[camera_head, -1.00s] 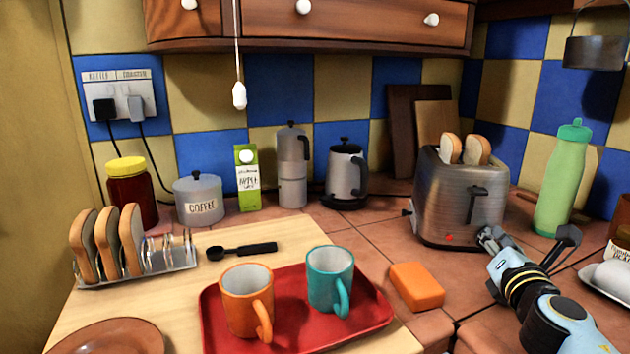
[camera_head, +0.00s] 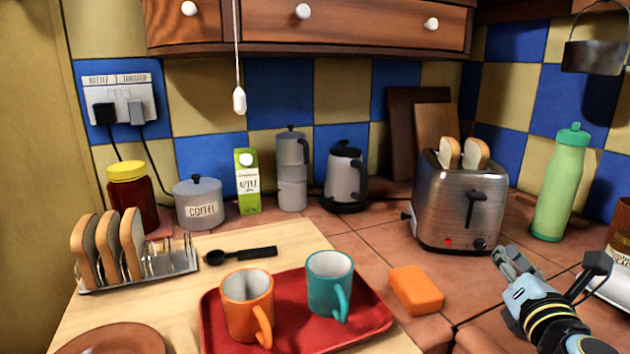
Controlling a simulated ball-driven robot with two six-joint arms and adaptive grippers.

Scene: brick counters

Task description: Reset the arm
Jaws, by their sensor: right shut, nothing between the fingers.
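My right gripper (camera_head: 508,261) is in the lower right, just right of and in front of the toaster. Its fingers are shut with nothing between them, and it stands clear of the toaster. The silver toaster (camera_head: 440,205) stands on the tiled counter with two slices of bread (camera_head: 475,153) sticking out of its top. Its black lever (camera_head: 476,196) and a small red light show on the front. My left gripper is not in view.
An orange block (camera_head: 416,289) lies left of my right gripper. A red tray (camera_head: 375,315) holds an orange mug (camera_head: 243,305) and a teal mug (camera_head: 325,285). A green bottle (camera_head: 562,190) stands at right. Tiles between block and toaster are clear.

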